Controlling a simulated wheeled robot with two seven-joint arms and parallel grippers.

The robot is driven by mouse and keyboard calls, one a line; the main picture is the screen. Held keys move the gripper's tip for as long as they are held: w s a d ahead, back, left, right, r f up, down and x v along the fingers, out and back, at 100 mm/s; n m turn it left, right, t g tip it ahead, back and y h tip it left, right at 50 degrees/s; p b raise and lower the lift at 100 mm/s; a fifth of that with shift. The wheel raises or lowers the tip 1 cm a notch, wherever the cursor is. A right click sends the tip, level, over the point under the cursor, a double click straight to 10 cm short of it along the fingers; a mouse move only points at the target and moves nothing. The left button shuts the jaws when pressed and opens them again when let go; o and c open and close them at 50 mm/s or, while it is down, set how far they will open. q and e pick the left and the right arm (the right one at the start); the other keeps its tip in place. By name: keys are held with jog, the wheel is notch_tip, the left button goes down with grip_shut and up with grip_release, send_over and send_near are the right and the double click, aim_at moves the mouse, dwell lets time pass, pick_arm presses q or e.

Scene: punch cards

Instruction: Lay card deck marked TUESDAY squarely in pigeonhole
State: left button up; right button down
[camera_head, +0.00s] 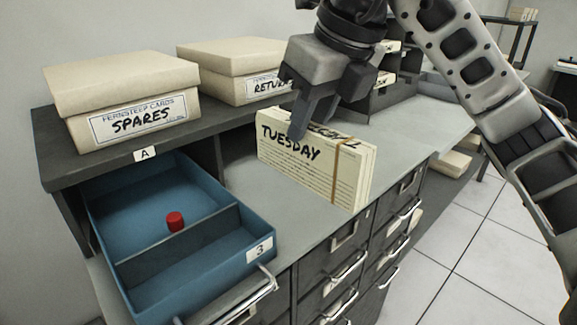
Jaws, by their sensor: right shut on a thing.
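The card deck marked TUESDAY (310,168) is a cream block of punch cards with a band around its right part. My right gripper (303,122) is shut on its top edge. The deck hangs upright, its written face toward me, over the grey counter (255,185); I cannot tell whether its lower edge touches the counter. A dark rack (378,98) with compartments stands behind my right gripper, with some marked cream cards in it. My arm hides part of it, and I cannot tell which pigeonhole is empty. My left gripper is not in view.
A blue divided tray (255,222) marked 3, with a red cylinder (175,221) in it, sticks out at the left under a shelf marked A (144,154). Boxes marked SPARES (140,118) and RETURN (262,86) stand on that shelf. Drawer handles line the counter's front.

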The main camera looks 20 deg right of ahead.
jog(key=shift+w+f+p, duration=0.15)
jog(key=shift+w+f, duration=1.25)
jog(key=shift+f, duration=0.35)
jog(key=shift+w+f+p, duration=0.1)
jog(key=shift+w+f, duration=1.35)
jog(key=shift+f, duration=0.25)
jog(key=shift+w+f+p, duration=0.15)
jog(key=shift+w+f, duration=1.25)
jog(key=shift+f, duration=0.35)
jog(key=shift+f, duration=0.2)
jog(key=c, duration=1.1)
grip_release()
